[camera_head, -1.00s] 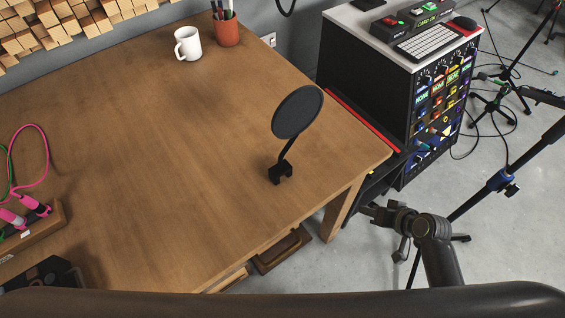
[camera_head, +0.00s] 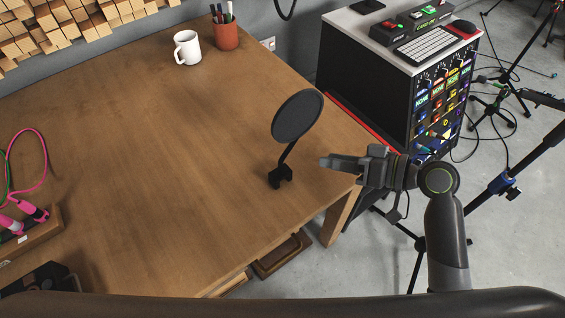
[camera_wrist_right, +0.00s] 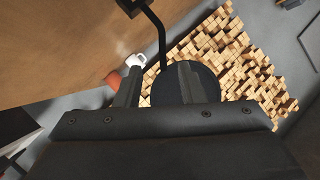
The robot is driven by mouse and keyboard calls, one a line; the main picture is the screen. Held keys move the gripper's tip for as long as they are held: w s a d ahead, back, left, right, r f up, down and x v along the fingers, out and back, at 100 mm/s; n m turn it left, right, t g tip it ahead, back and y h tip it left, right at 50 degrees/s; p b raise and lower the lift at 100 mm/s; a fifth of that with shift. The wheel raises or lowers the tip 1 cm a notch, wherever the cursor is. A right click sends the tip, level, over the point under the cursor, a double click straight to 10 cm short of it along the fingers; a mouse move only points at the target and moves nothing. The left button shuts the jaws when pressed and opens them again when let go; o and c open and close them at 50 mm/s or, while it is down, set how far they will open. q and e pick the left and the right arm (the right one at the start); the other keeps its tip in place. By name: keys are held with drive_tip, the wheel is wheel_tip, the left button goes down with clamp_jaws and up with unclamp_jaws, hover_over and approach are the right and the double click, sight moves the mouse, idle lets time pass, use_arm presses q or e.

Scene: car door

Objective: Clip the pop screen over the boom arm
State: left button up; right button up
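The pop screen (camera_head: 297,117) stands upright on the wooden table near its right edge: a round black disc on a thin stem with a dark clip (camera_head: 280,177) at its foot. My right gripper (camera_head: 328,162) is to the right of the stem, apart from it, pointing left. In the right wrist view its two fingers (camera_wrist_right: 158,84) are spread and empty, with the disc (camera_wrist_right: 200,78) partly hidden behind them and the clip (camera_wrist_right: 131,6) at the top edge. My left gripper is not in view.
A white mug (camera_head: 187,47) and a pen cup (camera_head: 226,34) stand at the table's back. Pink and green cables (camera_head: 42,160) lie at the left. A black equipment rack (camera_head: 366,62) stands beyond the table's right edge. The middle of the table (camera_head: 150,150) is clear.

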sight(295, 140)
drive_tip(key=p+x, duration=0.1)
drive_tip(key=x, duration=1.2)
drive_tip(key=shift+a+p, duration=0.4)
drive_tip(key=shift+a, duration=0.05)
clamp_jaws()
